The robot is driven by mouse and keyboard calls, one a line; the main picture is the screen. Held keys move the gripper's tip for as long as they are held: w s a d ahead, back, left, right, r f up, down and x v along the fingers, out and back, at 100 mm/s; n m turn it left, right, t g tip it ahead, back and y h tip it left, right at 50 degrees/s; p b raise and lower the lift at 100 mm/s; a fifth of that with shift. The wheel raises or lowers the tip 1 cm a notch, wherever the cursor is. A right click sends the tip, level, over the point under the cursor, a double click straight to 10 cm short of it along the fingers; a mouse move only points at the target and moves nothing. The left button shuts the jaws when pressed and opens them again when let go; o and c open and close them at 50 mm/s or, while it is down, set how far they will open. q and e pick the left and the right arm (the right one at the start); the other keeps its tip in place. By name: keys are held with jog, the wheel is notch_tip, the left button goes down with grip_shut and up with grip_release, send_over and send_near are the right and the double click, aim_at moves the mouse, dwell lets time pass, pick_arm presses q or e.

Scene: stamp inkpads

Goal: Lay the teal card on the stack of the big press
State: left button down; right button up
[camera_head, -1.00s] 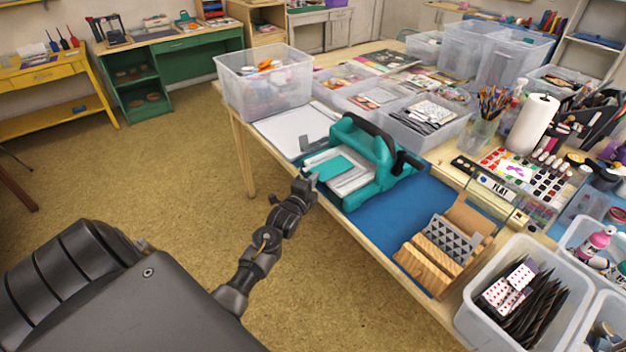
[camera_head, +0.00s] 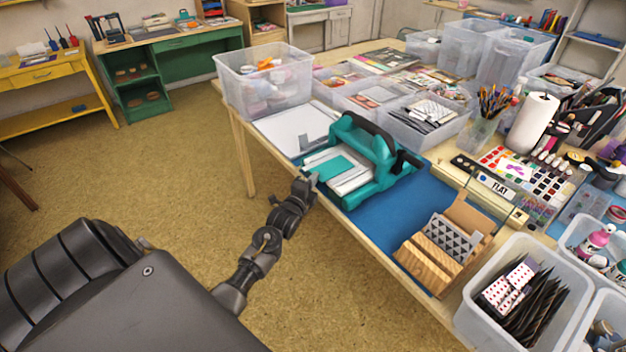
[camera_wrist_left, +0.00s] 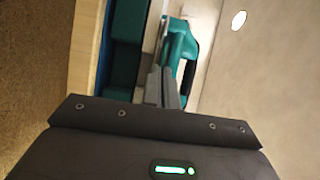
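The big press (camera_head: 376,166) is teal with a dark handle and stands on the worktable. The teal card (camera_head: 335,166) lies flat, or nearly so, over the pale stack (camera_head: 351,182) on the press bed. I cannot tell whether its whole underside touches. My left gripper (camera_head: 314,180) is at the card's near left corner. In the left wrist view its fingers (camera_wrist_left: 162,88) are close together, seemingly shut on the card edge, though the card is not clear there. The press (camera_wrist_left: 183,45) shows beyond the fingertips. My right gripper is not in view.
A blue mat (camera_head: 385,222) lies under the press. A wooden holder with patterned blocks (camera_head: 446,235) stands to the right. A white sheet (camera_head: 288,130) lies left of the press, with clear bins (camera_head: 262,88) behind. Floor is open at the table's near left edge.

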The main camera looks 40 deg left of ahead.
pick_arm(q)
jog(key=shift+f, duration=0.1)
dwell(0.3)
jog(key=c, duration=1.6)
grip_release()
jog(key=shift+s+a+p, duration=0.25)
jog(key=shift+s+p, duration=0.15)
jog(key=shift+s, duration=0.4)
jog(key=shift+s+a+p, duration=0.25)
jog(key=shift+s+p, duration=0.1)
jog(key=shift+s, duration=0.45)
jog(key=shift+s+a+p, duration=0.25)
jog(key=shift+s+p, duration=0.15)
jog(key=shift+s, duration=0.4)
jog(key=b+v, duration=0.1)
jog(key=v, duration=0.9)
jog(key=shift+s+b, duration=0.3)
jog(key=shift+s, duration=0.1)
